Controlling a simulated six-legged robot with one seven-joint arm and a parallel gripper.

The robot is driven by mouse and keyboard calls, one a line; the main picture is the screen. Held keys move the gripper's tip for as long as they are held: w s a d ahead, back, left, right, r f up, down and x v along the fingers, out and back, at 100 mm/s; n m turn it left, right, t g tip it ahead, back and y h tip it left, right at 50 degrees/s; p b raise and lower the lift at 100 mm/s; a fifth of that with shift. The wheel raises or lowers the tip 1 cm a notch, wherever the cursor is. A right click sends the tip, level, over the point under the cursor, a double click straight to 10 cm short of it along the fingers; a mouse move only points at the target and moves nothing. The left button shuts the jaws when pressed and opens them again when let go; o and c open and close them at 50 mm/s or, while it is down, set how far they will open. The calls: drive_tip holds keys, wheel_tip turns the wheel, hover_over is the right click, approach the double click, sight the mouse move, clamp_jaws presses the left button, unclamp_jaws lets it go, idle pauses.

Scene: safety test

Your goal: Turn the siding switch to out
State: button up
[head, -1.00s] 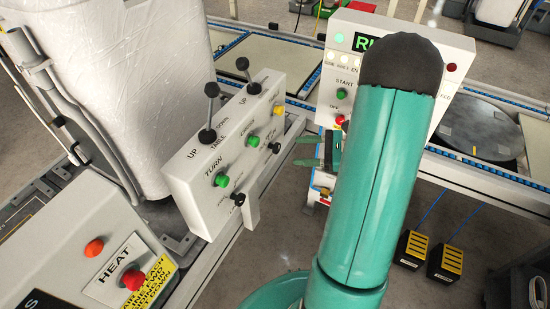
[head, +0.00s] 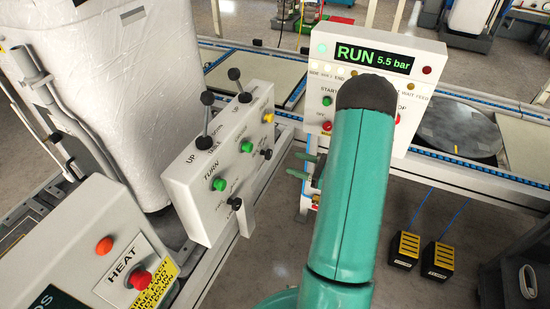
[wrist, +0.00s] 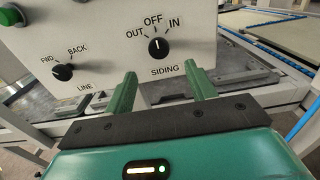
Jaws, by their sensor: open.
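In the wrist view the siding switch (wrist: 158,48) is a round black knob on a white panel, its white mark pointing straight up at OFF. OUT is printed to the left of OFF and IN to the right. My gripper (wrist: 163,80) is open and empty. Its two green fingers are below the switch, one on each side, apart from the knob. In the head view my gripper (head: 293,164) points left at the white control box (head: 200,215). The box carries small black knobs at its right side, with labels too small to read there.
The line switch (wrist: 62,72) sits left of the siding switch. Two black levers (head: 206,125) stand on the box. A RUN panel (head: 430,63) is behind my arm, and the HEAT box (head: 100,235) is at lower left. Two black-and-yellow pedals (head: 425,255) lie on the floor.

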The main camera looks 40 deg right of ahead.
sight(266, 154)
drive_tip(key=x, duration=0.8)
drive_tip(key=c, duration=1)
